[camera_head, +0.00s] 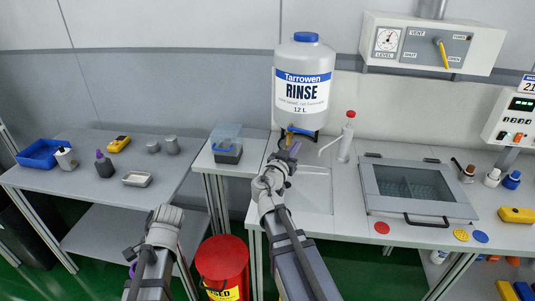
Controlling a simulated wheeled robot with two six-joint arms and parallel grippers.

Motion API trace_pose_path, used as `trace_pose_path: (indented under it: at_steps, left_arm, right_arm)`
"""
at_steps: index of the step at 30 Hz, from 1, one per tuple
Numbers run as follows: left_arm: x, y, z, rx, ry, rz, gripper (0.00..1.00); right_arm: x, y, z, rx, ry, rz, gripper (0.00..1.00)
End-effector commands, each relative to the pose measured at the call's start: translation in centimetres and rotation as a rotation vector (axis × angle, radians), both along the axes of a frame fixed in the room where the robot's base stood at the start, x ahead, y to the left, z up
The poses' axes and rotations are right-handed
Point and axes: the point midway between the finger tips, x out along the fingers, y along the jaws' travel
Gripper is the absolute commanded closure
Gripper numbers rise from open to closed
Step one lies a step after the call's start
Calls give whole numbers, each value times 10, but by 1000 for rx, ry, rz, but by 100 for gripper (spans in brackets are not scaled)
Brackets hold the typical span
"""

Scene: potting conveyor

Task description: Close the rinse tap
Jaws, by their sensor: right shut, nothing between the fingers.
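The white rinse tank (303,85), with a blue cap and a label reading Tarrowen RINSE 12 L, stands at the back centre. Its tap (289,134) is at the lower front of the tank, with a small yellow part showing. My right gripper (287,152) is shut and empty just below and in front of the tap. It partly hides the tap, and I cannot tell whether they touch or how the tap handle is turned. My left arm is low at the lower left; only a small part of its gripper (132,269) shows, too little to tell its state.
A blue-lidded box (227,144) is to the left. A lidded glass-topped box (412,186) is on the right bench. A red bin (221,262) stands below. A wall panel (432,45) hangs upper right.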

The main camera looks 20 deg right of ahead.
Motion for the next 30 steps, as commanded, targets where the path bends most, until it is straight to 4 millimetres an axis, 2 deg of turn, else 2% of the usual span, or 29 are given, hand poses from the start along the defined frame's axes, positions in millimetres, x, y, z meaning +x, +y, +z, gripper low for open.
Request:
trace_pose_path:
  at_steps: [1, 3, 11, 27, 30]
  left_arm:
    - [0, 0, 0, 0, 0, 0, 100]
    - [0, 0, 0, 0, 0, 0, 100]
    - [0, 0, 0, 0, 0, 0, 100]
    - [0, 0, 0, 0, 0, 0, 100]
    - [0, 0, 0, 0, 0, 0, 100]
  right_arm:
    - [11, -10, 0, 0, 0, -2, 100]
    - [19, -19, 0, 0, 0, -3, 100]
    - [39, -43, 0, 0, 0, 0, 100]
    - [43, -50, 0, 0, 0, 0, 100]
    - [45, -59, 0, 0, 0, -1, 100]
